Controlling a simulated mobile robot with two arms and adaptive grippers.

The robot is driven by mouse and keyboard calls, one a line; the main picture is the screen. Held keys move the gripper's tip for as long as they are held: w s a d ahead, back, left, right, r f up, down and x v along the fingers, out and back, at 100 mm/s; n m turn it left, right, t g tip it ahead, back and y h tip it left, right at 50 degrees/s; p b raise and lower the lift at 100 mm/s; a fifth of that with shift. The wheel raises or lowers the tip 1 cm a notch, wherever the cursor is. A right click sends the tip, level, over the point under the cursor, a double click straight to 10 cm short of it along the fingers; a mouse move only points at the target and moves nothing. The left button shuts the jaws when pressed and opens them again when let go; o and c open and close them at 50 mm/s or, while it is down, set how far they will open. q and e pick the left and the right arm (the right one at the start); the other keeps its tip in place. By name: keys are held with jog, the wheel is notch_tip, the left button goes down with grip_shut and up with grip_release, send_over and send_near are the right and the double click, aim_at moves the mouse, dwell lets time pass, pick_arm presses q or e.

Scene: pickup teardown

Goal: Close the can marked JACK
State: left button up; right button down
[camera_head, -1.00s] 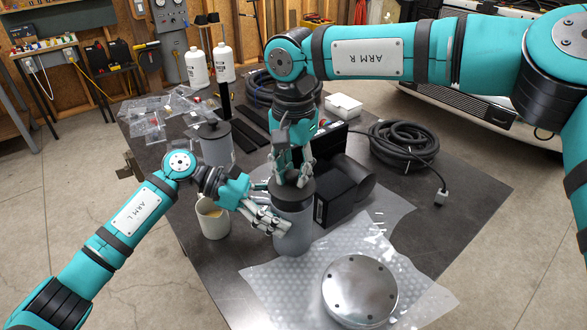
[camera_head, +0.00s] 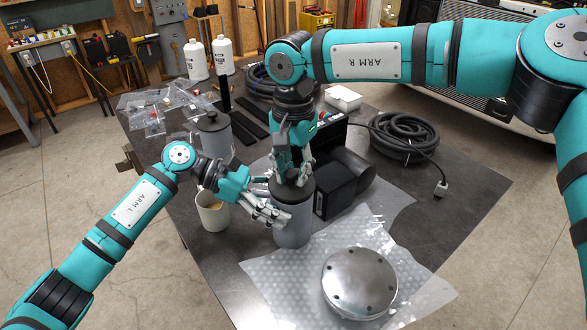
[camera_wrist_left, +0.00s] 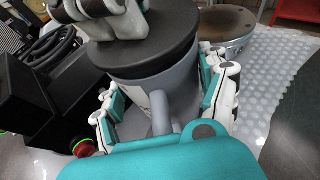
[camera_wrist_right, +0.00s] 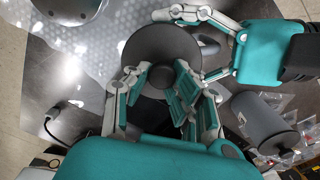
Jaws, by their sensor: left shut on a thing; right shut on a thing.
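A grey can (camera_head: 293,234) stands upright near the middle of the table. A dark round lid (camera_head: 304,191) is on top of it; the left wrist view shows the lid (camera_wrist_left: 150,60) against the top of the grey body (camera_wrist_left: 182,92). Whether it is fully seated I cannot tell. My left gripper (camera_head: 270,208) is shut around the can's side. My right gripper (camera_head: 293,178) points down from above and is shut on the lid's middle, also seen in the right wrist view (camera_wrist_right: 163,82). No JACK marking is readable on the can.
A second grey lidded can (camera_head: 214,136) and a cream mug (camera_head: 212,213) stand left of the held can. A black box-shaped device (camera_head: 342,182) is close on the right. A round metal flange (camera_head: 360,280) lies on bubble wrap (camera_head: 270,278) in front. A coiled cable (camera_head: 403,138) lies behind.

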jog(key=shift+f, duration=0.55)
jog(key=c, duration=1.1)
grip_release()
jog(key=shift+f, duration=0.1)
jog(key=shift+o, duration=0.2)
notch_tip(320, 180, up, 12)
pick_arm(q)
jog(key=o, duration=1.7)
jog(key=shift+a, duration=0.1)
